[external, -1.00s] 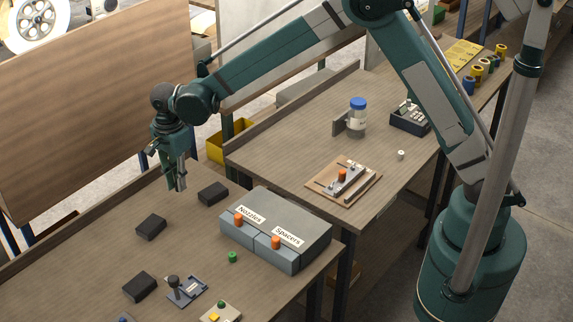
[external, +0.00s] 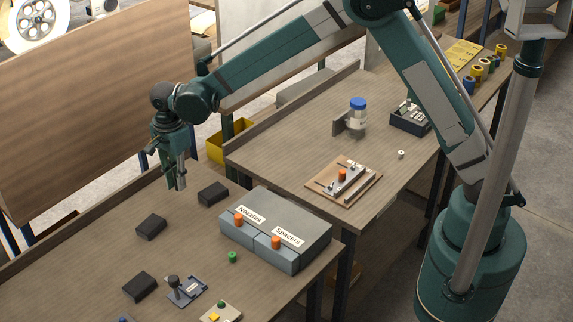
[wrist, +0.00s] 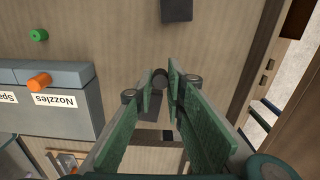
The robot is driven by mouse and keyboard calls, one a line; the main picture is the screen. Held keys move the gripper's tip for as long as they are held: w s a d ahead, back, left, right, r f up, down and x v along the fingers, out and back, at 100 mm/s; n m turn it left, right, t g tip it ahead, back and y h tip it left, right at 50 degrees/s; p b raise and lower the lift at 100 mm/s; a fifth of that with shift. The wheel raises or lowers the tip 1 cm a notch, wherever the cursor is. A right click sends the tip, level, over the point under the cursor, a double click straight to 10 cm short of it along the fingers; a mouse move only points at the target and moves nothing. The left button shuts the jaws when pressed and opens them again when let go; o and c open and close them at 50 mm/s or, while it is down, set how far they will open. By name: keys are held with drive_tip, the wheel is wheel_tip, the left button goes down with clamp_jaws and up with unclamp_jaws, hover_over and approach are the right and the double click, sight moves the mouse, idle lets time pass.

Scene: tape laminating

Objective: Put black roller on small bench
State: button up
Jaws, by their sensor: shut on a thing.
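My gripper (external: 177,187) hangs fingers down over the back part of the near wooden bench (external: 90,240). In the wrist view its green fingers (wrist: 160,85) are closed in on a small dark round piece (wrist: 159,77), which looks like the end of the black roller. In the external view the held piece is too small or hidden to make out. Which surface is the small bench is not certain. The other wooden bench (external: 290,130), at the back right, stands apart from the near one.
Black blocks (external: 213,194) (external: 151,227) (external: 138,286) lie on the near bench. A grey bin unit (external: 285,225) labelled Nozzles and Spacers stands right of my gripper. The back bench holds a wooden fixture board (external: 330,195), a blue-capped jar (external: 358,118) and a dark box (external: 409,121).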

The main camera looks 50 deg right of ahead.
drive_tip(key=r, duration=0.5)
drive_tip(key=shift+w+d, duration=0.1)
drive_tip(key=shift+d, duration=0.25)
drive_tip(key=s+d+m, duration=0.1)
drive_tip(key=d+m, duration=0.4)
drive_tip(key=d, duration=2.8)
drive_tip(key=s+d+m, duration=0.3)
drive_tip(key=s+d, duration=0.3)
drive_tip(key=d, duration=0.6)
drive_tip(key=s+d+m, duration=0.2)
drive_tip(key=s+d, duration=0.4)
drive_tip(key=d, duration=0.6)
drive_tip(key=s+d+m, duration=0.3)
drive_tip(key=s+d, duration=0.7)
drive_tip(key=s, duration=0.3)
drive_tip(key=s+d+m, duration=0.4)
drive_tip(key=s+d, duration=0.5)
drive_tip(key=s, duration=0.5)
drive_tip(key=shift+w+d+f+p, duration=0.1)
drive_tip(key=shift+w+f+p, duration=0.05)
drive_tip(key=shift+f, duration=1.15)
drive_tip(key=shift+w+d+f+p, duration=0.1)
drive_tip(key=shift+f+p, duration=0.05)
drive_tip(key=shift+f, duration=1.1)
drive_tip(key=shift+f, duration=0.1)
